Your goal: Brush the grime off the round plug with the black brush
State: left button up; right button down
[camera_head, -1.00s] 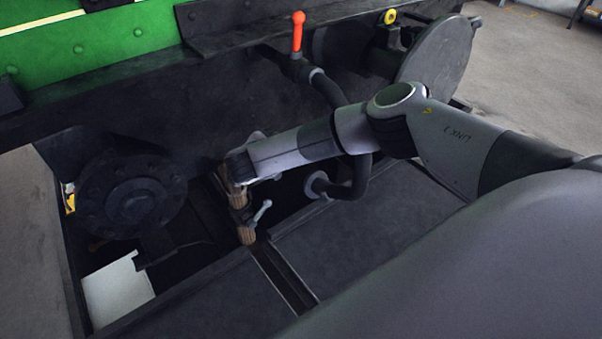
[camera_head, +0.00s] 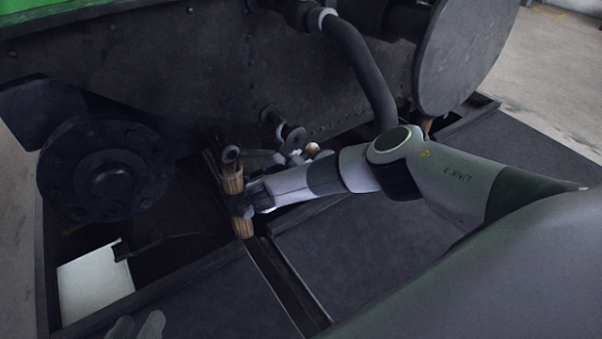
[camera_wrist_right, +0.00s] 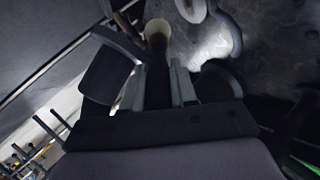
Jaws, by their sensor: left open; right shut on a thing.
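My right gripper (camera_head: 248,197) is shut around a tool with a pale wooden handle (camera_head: 232,179), which I take to be the black brush. The wood shows above and below the fingers, standing nearly upright. In the right wrist view the handle's pale end (camera_wrist_right: 157,32) sticks out past the fingers (camera_wrist_right: 158,90), with a dark part between them. The bristles cannot be made out. A small round fitting (camera_head: 292,137) on the dark metal wall may be the round plug; I cannot be sure. My left gripper (camera_head: 137,326) shows only its grey fingertips at the bottom edge, apart and empty.
A large dark flanged wheel (camera_head: 107,170) stands left of the right gripper. A big round disc (camera_head: 470,45) and a thick hose (camera_head: 358,65) are at the upper right. A white sheet (camera_head: 93,283) lies lower left. Flat dark panels (camera_head: 370,255) fill the front.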

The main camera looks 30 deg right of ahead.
jog(key=shift+f, duration=0.5)
jog(key=shift+w+f+b, duration=0.1)
jog(key=shift+w+b, duration=0.05)
jog(key=shift+b, duration=0.25)
pick_arm(q)
jog(key=a+m+t+b, duration=0.1)
jog(key=b, duration=0.1)
jog(key=a+t+b, duration=0.1)
jog(key=b, duration=0.1)
jog(key=shift+s+a+m+y+b, duration=0.25)
jog(key=shift+s+m+y+b, duration=0.15)
pick_arm(e)
jog(key=w, duration=0.3)
jog(key=shift+w+a, duration=0.1)
jog(key=shift+w, duration=0.3)
jog(key=shift+w+a, duration=0.1)
jog(key=shift+w, duration=0.6)
jog(key=shift+a+f, duration=0.1)
jog(key=shift+f, duration=0.05)
